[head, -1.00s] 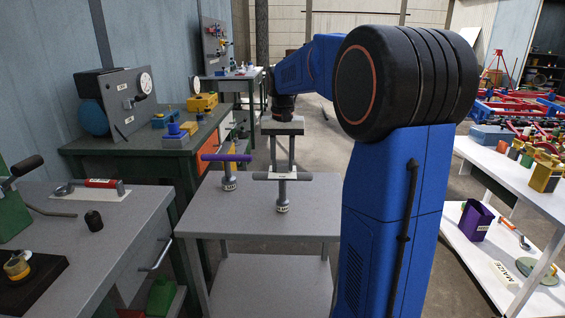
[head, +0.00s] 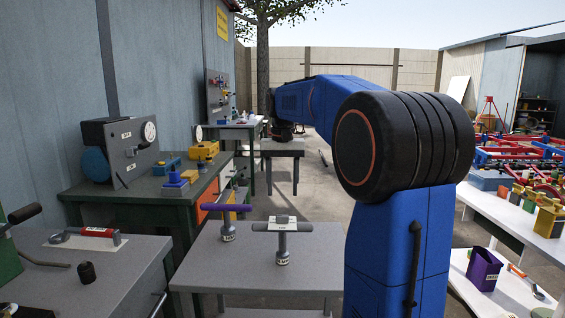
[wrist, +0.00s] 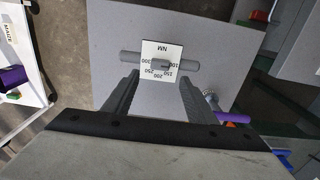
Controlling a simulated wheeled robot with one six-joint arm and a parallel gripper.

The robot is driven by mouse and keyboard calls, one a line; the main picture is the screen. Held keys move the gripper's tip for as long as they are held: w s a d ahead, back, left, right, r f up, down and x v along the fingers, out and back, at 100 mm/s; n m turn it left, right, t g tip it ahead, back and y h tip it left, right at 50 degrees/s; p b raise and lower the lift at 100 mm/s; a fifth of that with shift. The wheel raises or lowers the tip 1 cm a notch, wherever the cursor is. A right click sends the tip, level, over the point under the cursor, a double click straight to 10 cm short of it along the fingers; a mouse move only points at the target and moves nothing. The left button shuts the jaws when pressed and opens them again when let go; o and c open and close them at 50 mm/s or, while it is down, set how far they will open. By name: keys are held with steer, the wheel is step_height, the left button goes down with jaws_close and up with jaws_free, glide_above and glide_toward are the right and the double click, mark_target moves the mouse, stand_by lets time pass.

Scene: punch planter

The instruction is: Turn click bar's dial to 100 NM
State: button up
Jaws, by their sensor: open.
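A T-shaped tool with a grey crossbar, apparently the click bar (head: 283,245), stands upright on the grey table; the label at its foot is too small to read. In the wrist view its white dial card (wrist: 155,48) reads NM, with numbers from 100 to 300. A small grey dial knob (wrist: 160,66) lies across the card, its right end close to 100; its exact setting is hard to tell. In the wrist view the fingers lie on either side of the card's lower part.
A purple-handled T-shaped tool (head: 228,207) stands close to the left on the same grey table (head: 330,250). A grey bench (head: 125,270) is at left, a green workbench (head: 125,203) behind it, white shelves (head: 520,235) at right. The table's front is clear.

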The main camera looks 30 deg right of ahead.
step_height(320, 180, up, 8)
steer(key=shift+r, duration=0.2)
stand_by(0.6)
steer(key=s+a+f+n+t, duration=0.1)
steer(key=s+a+f+n, duration=0.1)
steer(key=s+a+f, duration=0.3)
steer(key=s+a+f+n+t, duration=0.2)
steer(key=s+a+f, duration=0.3)
steer(key=s+f, duration=0.7)
steer(key=s+a+f+n+t, duration=0.1)
steer(key=s+a+f+n, duration=0.1)
steer(key=s+a+f, duration=0.4)
steer(key=s+f, duration=0.3)
steer(key=s, duration=0.4)
steer(key=shift+s+f+n+t, duration=0.3)
steer(key=shift+s+t, duration=0.05)
steer(key=shift+t, duration=0.05)
